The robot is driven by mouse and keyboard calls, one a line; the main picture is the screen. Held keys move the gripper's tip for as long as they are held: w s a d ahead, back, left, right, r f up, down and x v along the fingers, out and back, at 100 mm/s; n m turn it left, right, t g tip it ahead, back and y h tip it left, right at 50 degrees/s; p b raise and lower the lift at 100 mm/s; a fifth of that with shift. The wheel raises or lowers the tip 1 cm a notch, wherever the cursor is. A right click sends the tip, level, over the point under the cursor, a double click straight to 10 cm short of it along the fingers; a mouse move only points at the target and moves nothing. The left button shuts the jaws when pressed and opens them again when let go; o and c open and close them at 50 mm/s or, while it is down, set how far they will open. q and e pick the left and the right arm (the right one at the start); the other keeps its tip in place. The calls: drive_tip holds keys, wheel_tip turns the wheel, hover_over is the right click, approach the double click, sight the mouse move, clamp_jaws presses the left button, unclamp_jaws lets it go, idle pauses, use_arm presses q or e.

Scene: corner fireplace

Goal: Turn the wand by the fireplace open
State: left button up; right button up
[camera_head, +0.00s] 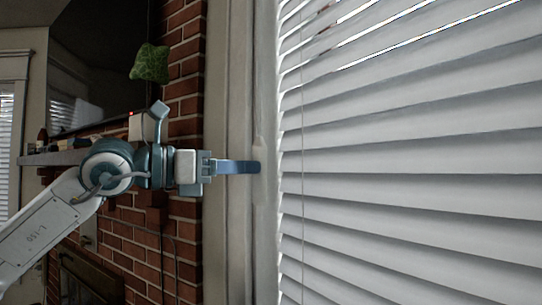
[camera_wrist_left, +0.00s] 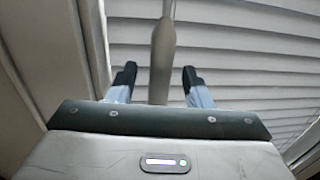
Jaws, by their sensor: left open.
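The wand (camera_wrist_left: 163,45) is a pale, slim rod with a thicker lower part. In the left wrist view it hangs between the two dark fingertips of my left gripper (camera_wrist_left: 158,77), with a gap on each side. Its lower end is hidden behind the gripper body. In the head view my left gripper (camera_head: 252,167) reaches in from the left, with its blue fingers level at the window's left edge. The wand is hard to tell from the pale frame there. The left gripper is open. My right gripper is not in view.
White slatted blinds (camera_head: 410,170) fill the right side, with bright gaps at the top. The pale window frame (camera_head: 232,80) stands beside them. A brick fireplace wall (camera_head: 185,230), a mantel shelf (camera_head: 65,157) and a hanging green object (camera_head: 150,63) are to the left.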

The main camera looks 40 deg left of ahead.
sight(266, 167)
use_arm(q)
drive_tip(key=p+x, duration=0.2)
drive_tip(key=x, duration=0.1)
drive_tip(key=p+x, duration=0.1)
drive_tip(key=p, duration=0.1)
drive_tip(key=shift+w+d+r, duration=0.1)
drive_tip(key=shift+w+r, duration=0.05)
drive_tip(key=shift+r, duration=0.15)
drive_tip(key=shift+w+d+f+p, duration=0.15)
drive_tip(key=shift+w+p, duration=0.2)
drive_tip(key=shift+w, duration=0.05)
drive_tip(key=shift+w+d+f+p, duration=0.1)
drive_tip(key=shift+w+d+p, duration=0.05)
drive_tip(key=shift+w+p, duration=0.25)
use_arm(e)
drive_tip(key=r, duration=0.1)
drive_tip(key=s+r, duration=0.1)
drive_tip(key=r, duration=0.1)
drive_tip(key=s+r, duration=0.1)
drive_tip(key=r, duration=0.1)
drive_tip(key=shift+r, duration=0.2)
use_arm(q)
drive_tip(key=c, duration=1)
